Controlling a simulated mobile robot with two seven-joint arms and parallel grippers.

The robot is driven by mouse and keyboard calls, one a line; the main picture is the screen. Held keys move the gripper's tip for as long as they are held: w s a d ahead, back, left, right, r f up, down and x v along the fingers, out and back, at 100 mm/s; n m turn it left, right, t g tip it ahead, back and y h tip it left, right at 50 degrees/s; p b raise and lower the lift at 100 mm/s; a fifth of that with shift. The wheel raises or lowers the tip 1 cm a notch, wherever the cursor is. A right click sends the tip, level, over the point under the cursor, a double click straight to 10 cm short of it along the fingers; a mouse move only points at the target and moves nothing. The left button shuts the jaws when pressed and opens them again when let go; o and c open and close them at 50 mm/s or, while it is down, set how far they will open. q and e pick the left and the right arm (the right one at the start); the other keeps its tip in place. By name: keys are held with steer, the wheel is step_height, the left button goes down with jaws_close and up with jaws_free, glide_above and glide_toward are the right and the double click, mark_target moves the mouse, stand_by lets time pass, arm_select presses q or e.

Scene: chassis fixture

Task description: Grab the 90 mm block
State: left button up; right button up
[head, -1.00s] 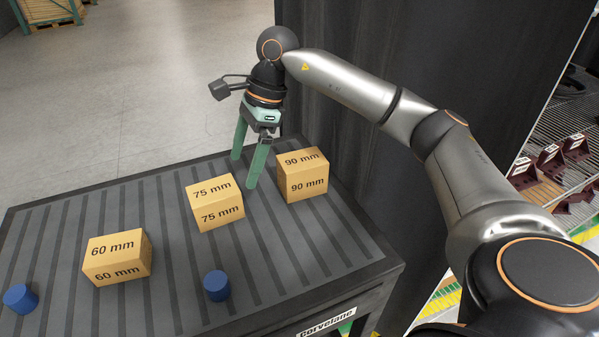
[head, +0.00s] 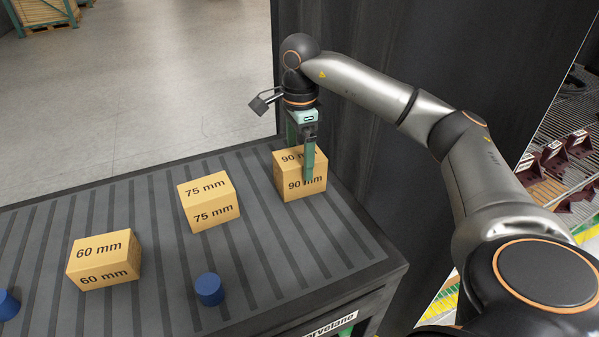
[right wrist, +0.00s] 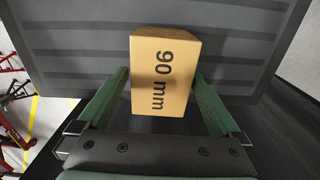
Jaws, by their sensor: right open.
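The 90 mm block (head: 287,184) is a yellow-tan box with black lettering at the right of the ribbed table top. My right gripper (head: 301,163) is open and points down at it. One green finger passes in front of the block and the other goes behind it, its tip hidden. In the right wrist view the 90 mm block (right wrist: 165,76) stands between the two green fingers, one on each side. A narrow gap shows beside the left finger; the right finger looks very close, and I cannot tell whether it touches. My left gripper is not in view.
The 75 mm block (head: 209,202) stands left of the 90 mm block, and the 60 mm block (head: 104,260) is farther left. A dark panel (head: 375,165) rises behind the table's right end.

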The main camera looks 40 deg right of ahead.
step_height(320, 180, down, 4)
steer(key=shift+r, duration=0.1)
steer(key=shift+w, duration=0.1)
steer(key=c, duration=1.5)
